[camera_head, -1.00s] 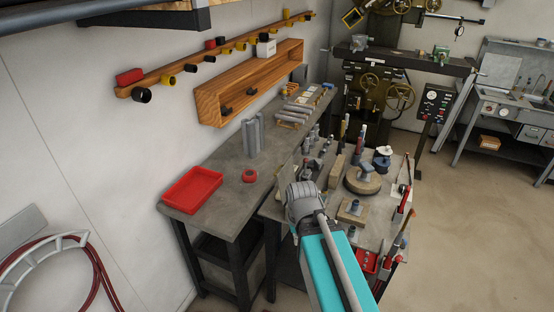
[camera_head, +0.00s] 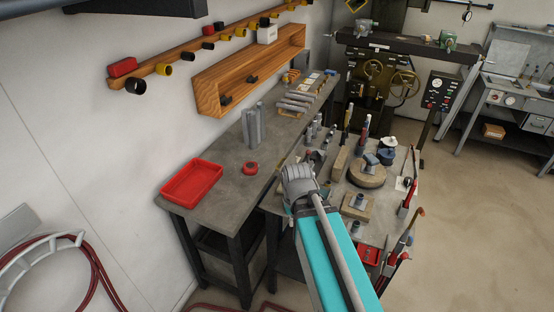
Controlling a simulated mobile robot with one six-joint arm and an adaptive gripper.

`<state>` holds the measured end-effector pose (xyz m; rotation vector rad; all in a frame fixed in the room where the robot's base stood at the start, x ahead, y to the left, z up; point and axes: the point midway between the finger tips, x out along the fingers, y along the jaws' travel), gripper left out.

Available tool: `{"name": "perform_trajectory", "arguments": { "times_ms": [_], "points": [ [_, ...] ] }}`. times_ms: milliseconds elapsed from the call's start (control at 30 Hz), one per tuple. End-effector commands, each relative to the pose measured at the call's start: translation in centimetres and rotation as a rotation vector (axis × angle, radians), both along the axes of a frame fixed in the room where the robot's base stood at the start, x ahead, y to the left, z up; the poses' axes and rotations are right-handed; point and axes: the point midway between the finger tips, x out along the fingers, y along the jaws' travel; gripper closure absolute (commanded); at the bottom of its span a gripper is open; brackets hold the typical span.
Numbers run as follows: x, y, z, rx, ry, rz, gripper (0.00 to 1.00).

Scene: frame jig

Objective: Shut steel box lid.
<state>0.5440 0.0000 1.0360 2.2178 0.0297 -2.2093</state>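I cannot pick out a steel box or its lid in this view. My teal arm (camera_head: 338,258) reaches up from the bottom, with a grey ribbed joint (camera_head: 299,184) at its far end, over the near edge of the tool-covered bench. My gripper does not show clearly; the joint and the crowded bench behind it hide whatever lies beyond. Whether it is open or shut does not show.
A grey bench (camera_head: 222,192) along the wall bears a red tray (camera_head: 191,183), a red roll (camera_head: 250,168) and grey blocks (camera_head: 252,126). The bench on the right holds a round wooden block (camera_head: 366,176) and tools. Open floor (camera_head: 465,235) lies right.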

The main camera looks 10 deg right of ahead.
Motion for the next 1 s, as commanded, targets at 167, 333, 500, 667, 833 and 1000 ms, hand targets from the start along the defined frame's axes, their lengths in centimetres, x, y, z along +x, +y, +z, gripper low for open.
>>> {"name": "perform_trajectory", "arguments": {
  "times_ms": [167, 333, 500, 667, 833, 1000],
  "points": [
    [3.7, 0.7, 1.6, 0.030, -0.022, 0.102, 1.00],
    [9.5, 0.8, 3.9, 0.078, -0.071, 0.276, 1.00],
    [16.5, 0.8, 6.7, 0.125, -0.149, 0.493, 1.00],
    [22.5, 0.7, 9.1, 0.152, -0.230, 0.684, 1.00],
    [26.7, 0.4, 10.8, 0.162, -0.296, 0.825, 1.00],
    [28.2, 0.3, 11.3, 0.164, -0.327, 0.888, 1.00]
  ]
}}
